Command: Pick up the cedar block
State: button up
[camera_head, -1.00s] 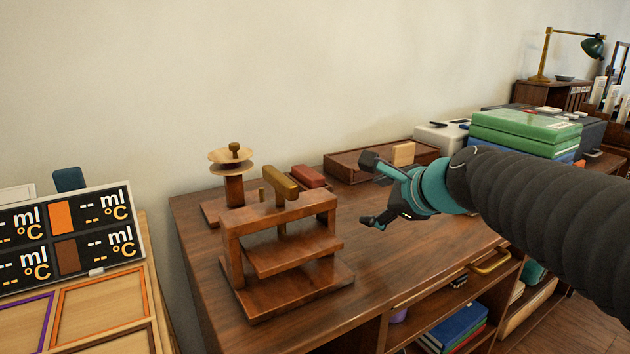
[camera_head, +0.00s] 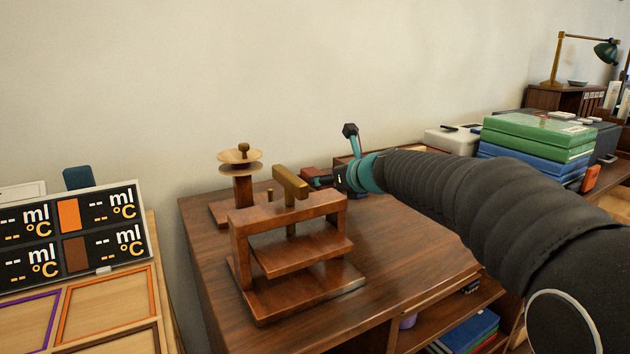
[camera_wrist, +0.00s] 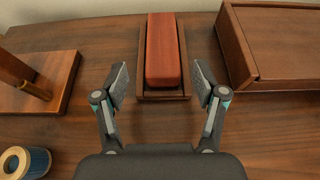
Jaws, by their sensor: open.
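The reddish-brown block, which I take as the cedar block (camera_wrist: 163,50), lies lengthwise in a small open wooden tray (camera_wrist: 163,95) in the wrist view. In the head view the block (camera_head: 312,173) is partly hidden behind the press and my gripper. My gripper (camera_wrist: 160,84) is open and empty. Its two fingers stand left and right of the block's near end, with a gap on both sides. In the head view my gripper (camera_head: 333,156) is at the back of the cabinet top, beside the block.
A wooden press (camera_head: 290,235) stands in front of the block. A stand with a round disc (camera_head: 240,165) is left of it. A larger wooden box (camera_wrist: 285,45) sits close on the right in the wrist view.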

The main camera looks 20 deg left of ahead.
aim_at(305, 173)
jog(key=shift+w+r+p+x, duration=0.1)
jog(key=shift+r+x, duration=0.05)
jog(key=shift+x, duration=0.8)
jog(key=shift+w+r+p+x, duration=0.1)
jog(key=shift+r+x, duration=0.05)
jog(key=shift+x, duration=0.85)
jog(key=shift+w+r+p+x, duration=0.1)
jog(key=shift+r+x, duration=0.1)
jog(key=shift+x, duration=0.75)
jog(key=shift+c, duration=0.3)
jog(key=c, duration=1.2)
